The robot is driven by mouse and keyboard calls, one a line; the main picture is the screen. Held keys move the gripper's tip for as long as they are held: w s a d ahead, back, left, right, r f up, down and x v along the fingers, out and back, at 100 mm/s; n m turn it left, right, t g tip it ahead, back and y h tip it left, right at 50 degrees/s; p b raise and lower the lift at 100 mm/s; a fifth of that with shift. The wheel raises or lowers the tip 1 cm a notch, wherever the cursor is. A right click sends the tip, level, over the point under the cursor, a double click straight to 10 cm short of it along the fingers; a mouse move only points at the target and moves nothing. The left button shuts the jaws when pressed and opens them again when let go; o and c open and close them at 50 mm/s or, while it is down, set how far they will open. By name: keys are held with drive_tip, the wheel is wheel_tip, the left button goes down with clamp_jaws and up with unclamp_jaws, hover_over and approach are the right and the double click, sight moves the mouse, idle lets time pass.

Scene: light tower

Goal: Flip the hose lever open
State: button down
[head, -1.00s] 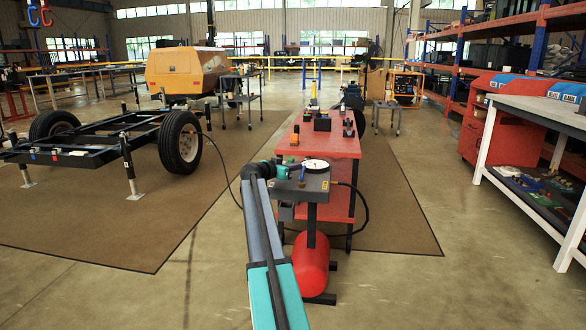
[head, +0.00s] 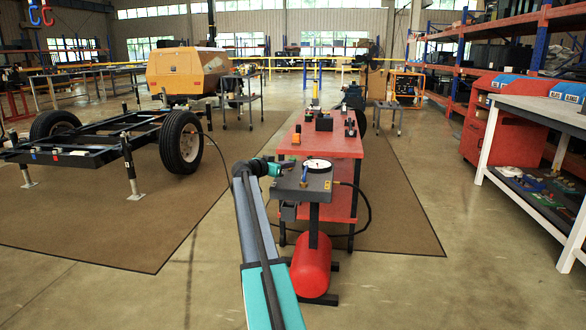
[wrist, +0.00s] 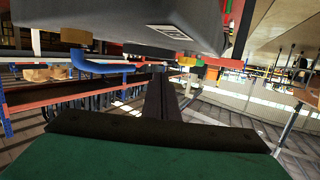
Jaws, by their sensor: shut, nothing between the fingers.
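My gripper (head: 279,169) is at the left side of a grey box with a round white gauge (head: 318,165) on top; the arm partly overlaps the box. In the wrist view my two dark fingers (wrist: 162,78) are together with nothing between them. The grey box (wrist: 125,22) fills the top of that view, close above the fingers; contact cannot be told. A small blue handle-like part (head: 304,173) stands on the box near the gauge. I cannot tell whether it is the hose lever. A black hose (head: 366,205) loops from the box's right side.
A red tank (head: 311,266) stands below the box. A red cart (head: 335,146) with small parts is behind it. A trailer with a black wheel (head: 181,141) is at left, and a white-legged bench (head: 545,115) at right. Floor is clear between cart and bench.

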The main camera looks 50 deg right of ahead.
drive_tip(key=w+a+r+p, duration=0.2)
drive_tip(key=w+a+p, duration=0.2)
drive_tip(key=w, duration=0.5)
drive_tip(key=shift+a, duration=0.65)
